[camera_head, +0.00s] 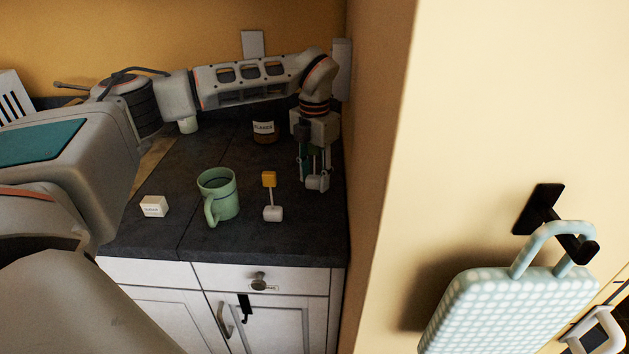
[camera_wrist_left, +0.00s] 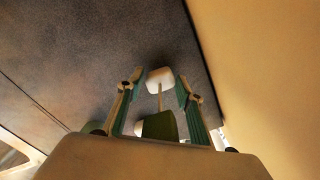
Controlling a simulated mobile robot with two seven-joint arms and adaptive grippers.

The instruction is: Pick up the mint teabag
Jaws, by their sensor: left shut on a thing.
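The mint teabag has a small white bag that shows just below my left gripper (camera_head: 314,180) in the head view. In the left wrist view its white bag (camera_wrist_left: 160,78) and string lead to a green tag (camera_wrist_left: 160,126) between the fingers. My left gripper is shut on this teabag, with the fingers pointing down over the back right of the dark counter. The tag is mostly hidden by the fingers in the head view. I do not see my right gripper.
A white labelled box (camera_head: 153,206) and a dark labelled jar (camera_head: 264,131) stand on the counter (camera_head: 225,245). The yellow wall (camera_head: 375,180) is close on the right.

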